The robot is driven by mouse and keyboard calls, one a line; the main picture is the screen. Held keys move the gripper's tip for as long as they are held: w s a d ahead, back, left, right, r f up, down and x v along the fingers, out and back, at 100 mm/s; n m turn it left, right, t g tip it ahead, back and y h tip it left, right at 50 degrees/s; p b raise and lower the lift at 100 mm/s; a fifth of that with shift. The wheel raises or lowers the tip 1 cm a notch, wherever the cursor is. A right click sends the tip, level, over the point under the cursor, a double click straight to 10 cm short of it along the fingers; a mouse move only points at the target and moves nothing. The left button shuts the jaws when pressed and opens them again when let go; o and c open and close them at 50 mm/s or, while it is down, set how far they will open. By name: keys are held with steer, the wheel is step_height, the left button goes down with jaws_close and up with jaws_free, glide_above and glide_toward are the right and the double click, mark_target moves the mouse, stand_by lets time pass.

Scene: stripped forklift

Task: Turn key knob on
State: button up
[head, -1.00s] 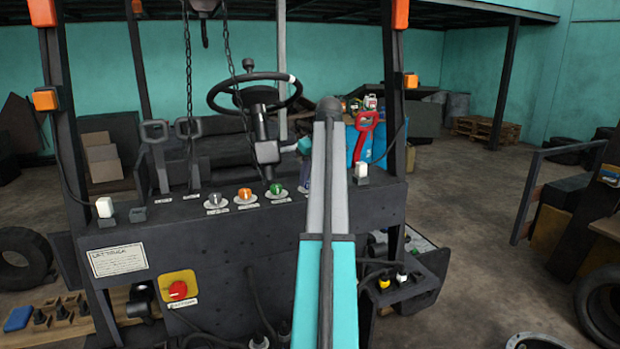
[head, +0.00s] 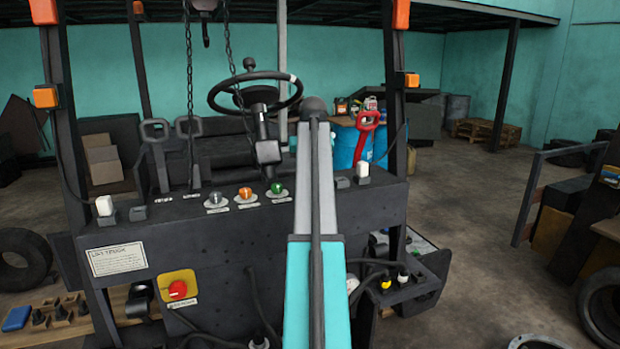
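The dark console panel (head: 225,250) of the forklift faces me. On its top ledge stand a grey knob (head: 215,199), an orange knob (head: 245,194) and a green knob (head: 276,188), each on a pale round base with a label. A red knob (head: 178,289) sits on a yellow plate low on the panel's front. I cannot tell which is the key knob, or whether any is turned. My arm rises in front of the panel's right part and hides what is behind it. I cannot make out my gripper.
The steering wheel (head: 255,92) stands above the ledge, with hanging chains (head: 189,70) to its left. Two grey-handled levers (head: 155,150) stand at the left, and a red-handled lever (head: 365,135) at the right. Cables and connectors (head: 385,283) stick out at lower right.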

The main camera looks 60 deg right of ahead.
stand_by(0.3)
steer(key=o, duration=1)
steer(key=shift+o, duration=0.2)
steer(key=p+v, duration=0.4)
steer(key=v, duration=0.9)
steer(key=shift+r+p, duration=0.3)
steer(key=shift+r, duration=0.1)
steer(key=shift+s, duration=0.1)
